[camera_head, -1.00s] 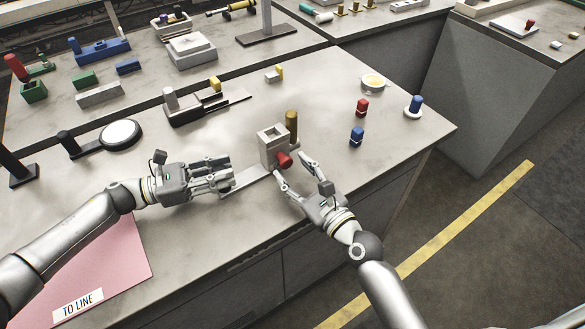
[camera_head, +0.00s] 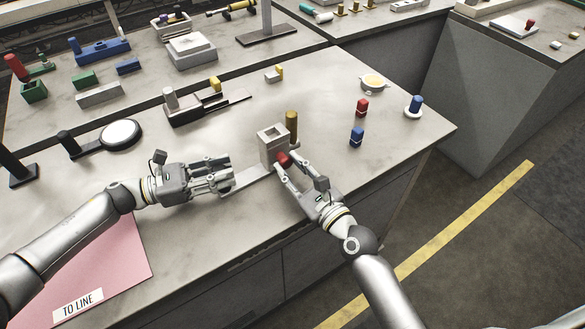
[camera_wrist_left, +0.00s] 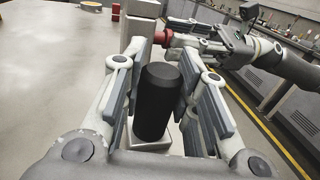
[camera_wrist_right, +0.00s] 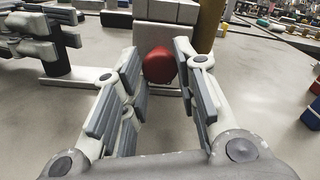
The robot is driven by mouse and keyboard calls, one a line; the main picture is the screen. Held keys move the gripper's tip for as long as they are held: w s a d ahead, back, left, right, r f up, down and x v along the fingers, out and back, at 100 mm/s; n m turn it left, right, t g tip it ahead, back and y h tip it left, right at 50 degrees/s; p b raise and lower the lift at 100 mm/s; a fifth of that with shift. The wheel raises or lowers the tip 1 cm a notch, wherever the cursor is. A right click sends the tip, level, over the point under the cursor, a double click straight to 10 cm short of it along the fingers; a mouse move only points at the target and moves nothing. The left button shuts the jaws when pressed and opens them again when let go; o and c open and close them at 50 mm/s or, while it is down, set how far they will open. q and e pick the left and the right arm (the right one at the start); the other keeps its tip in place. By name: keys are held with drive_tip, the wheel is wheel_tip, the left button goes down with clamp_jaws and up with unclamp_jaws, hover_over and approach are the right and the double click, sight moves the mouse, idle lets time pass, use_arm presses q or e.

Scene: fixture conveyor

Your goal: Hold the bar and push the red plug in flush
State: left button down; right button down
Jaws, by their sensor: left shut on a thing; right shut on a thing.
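The red plug (camera_head: 283,160) sticks out of the front side of the grey block (camera_head: 268,152); part of it still stands proud. My right gripper (camera_head: 286,166) is shut on the plug, its fingers on either side of the red round end, which also shows in the right wrist view (camera_wrist_right: 159,66). My left gripper (camera_head: 229,177) is shut on the upright black bar (camera_wrist_left: 158,100), which stands on the light flat base (camera_head: 250,178) reaching to the block. The head view hides the bar behind the left fingers.
Red (camera_head: 362,107) and blue (camera_head: 356,137) pieces stand to the right. A pink mat (camera_head: 100,255) lies at the front left. Bare tabletop surrounds the fixture, with the front edge close by.

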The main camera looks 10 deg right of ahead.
use_arm(q)
drive_tip(key=shift+f, duration=0.1)
use_arm(e)
drive_tip(key=shift+w, duration=0.1)
drive_tip(key=shift+x, duration=1.15)
drive_tip(key=c, duration=1.1)
unclamp_jaws()
drive_tip(key=v, duration=1.2)
use_arm(q)
drive_tip(key=c, duration=1.1)
unclamp_jaws()
